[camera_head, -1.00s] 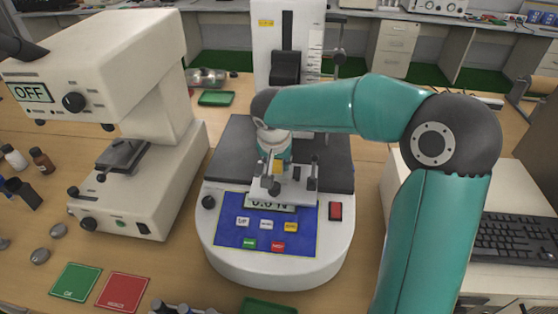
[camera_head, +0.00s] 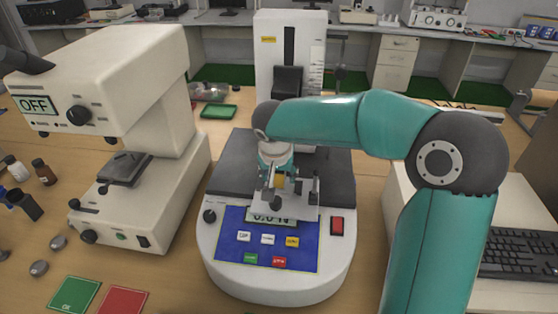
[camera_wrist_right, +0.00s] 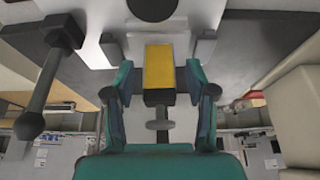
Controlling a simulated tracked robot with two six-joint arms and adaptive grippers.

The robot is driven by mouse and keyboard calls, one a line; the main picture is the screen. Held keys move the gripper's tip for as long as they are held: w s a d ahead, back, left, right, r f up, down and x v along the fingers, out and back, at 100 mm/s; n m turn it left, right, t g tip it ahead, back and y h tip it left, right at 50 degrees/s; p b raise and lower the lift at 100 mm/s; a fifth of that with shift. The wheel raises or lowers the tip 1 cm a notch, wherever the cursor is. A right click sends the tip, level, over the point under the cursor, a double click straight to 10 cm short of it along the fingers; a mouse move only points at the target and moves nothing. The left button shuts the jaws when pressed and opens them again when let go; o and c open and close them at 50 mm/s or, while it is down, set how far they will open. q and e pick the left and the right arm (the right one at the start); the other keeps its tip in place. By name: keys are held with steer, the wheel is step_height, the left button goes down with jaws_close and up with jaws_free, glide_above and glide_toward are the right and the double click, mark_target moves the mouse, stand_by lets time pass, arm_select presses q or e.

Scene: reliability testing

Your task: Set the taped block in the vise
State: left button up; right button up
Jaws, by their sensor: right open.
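The taped block is yellow (camera_wrist_right: 159,72) and shows between the fingers in the right wrist view. It also shows as a small yellow patch (camera_head: 279,181) in the head view. My right gripper (camera_head: 277,182) points down over the tester's front, at the block. In the right wrist view its teal fingers (camera_wrist_right: 161,100) are open, one on each side of the block, with gaps between. The vise (camera_head: 298,197) is a pale grey fixture on the tester, with grey jaw pieces beside the block; how firmly they touch it cannot be told. My left gripper is not in view.
The white force tester (camera_head: 277,284) has a tall column (camera_head: 267,62) behind the vise. A white microscope-like instrument (camera_head: 110,75) stands at left. Green (camera_head: 75,294) and red (camera_head: 122,300) pads lie at front left. A keyboard (camera_head: 520,252) is at right.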

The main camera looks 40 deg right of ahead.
steer(key=v, duration=1.1)
steer(key=shift+s+r, duration=0.1)
steer(key=shift+r, duration=0.05)
